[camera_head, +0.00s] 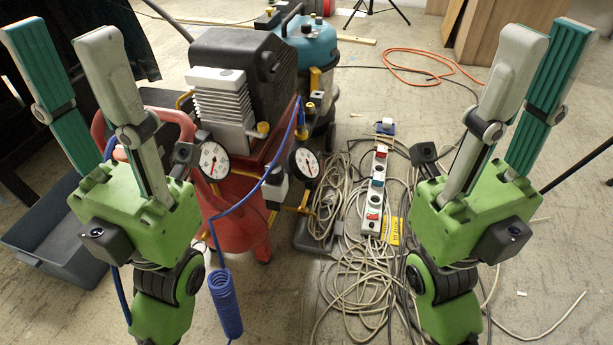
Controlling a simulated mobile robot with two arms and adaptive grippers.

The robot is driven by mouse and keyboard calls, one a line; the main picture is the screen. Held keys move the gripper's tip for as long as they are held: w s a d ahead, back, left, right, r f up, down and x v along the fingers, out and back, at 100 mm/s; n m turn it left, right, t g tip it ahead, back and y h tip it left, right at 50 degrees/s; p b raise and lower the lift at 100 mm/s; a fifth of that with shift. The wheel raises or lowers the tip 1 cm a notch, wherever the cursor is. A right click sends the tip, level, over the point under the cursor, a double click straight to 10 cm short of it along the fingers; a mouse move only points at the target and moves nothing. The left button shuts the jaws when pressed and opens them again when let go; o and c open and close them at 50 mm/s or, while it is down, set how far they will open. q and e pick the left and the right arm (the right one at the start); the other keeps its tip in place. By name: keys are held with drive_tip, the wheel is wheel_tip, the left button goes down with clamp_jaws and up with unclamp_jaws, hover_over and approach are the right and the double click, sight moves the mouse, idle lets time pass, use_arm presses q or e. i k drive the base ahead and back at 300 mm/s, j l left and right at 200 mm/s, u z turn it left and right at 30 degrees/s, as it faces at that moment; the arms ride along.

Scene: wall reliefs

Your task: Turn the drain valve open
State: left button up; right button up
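A red air compressor (233,215) with a black motor cover stands on the floor, left of centre. It has a left dial gauge (213,160), a right dial gauge (304,163) and small brass fittings. I cannot pick out the drain valve for certain among these parts; the tank's underside is hidden. My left gripper (59,35) is raised in front of the compressor's left side, open and empty, fingers pointing up. My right gripper (550,38) is raised at the right, well away from the compressor, open and empty.
A blue coiled hose (225,303) hangs from the compressor. A power strip (376,190) and tangled cables (355,285) cover the floor between my arms. A grey bin (50,240) is at left, a teal-topped vacuum (312,40) behind. An orange hose (405,52) lies at the back.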

sight(305, 198)
drive_tip(key=l+u, duration=0.1)
drive_tip(key=u, duration=0.25)
drive_tip(key=l+u, duration=0.15)
drive_tip(key=u, duration=0.2)
drive_tip(key=i+l+u, duration=0.1)
drive_tip(key=u, duration=0.25)
drive_tip(key=l+u, duration=0.15)
drive_tip(key=l, duration=0.35)
drive_tip(key=l+u, duration=0.15)
drive_tip(key=l, duration=0.3)
drive_tip(key=k+l+u, duration=0.15)
drive_tip(key=l, duration=0.35)
drive_tip(key=k+l+u, duration=0.2)
drive_tip(key=l, duration=0.25)
drive_tip(key=l+u, duration=0.15)
drive_tip(key=l, duration=0.35)
drive_tip(key=i+j, duration=0.1)
drive_tip(key=i, duration=0.15)
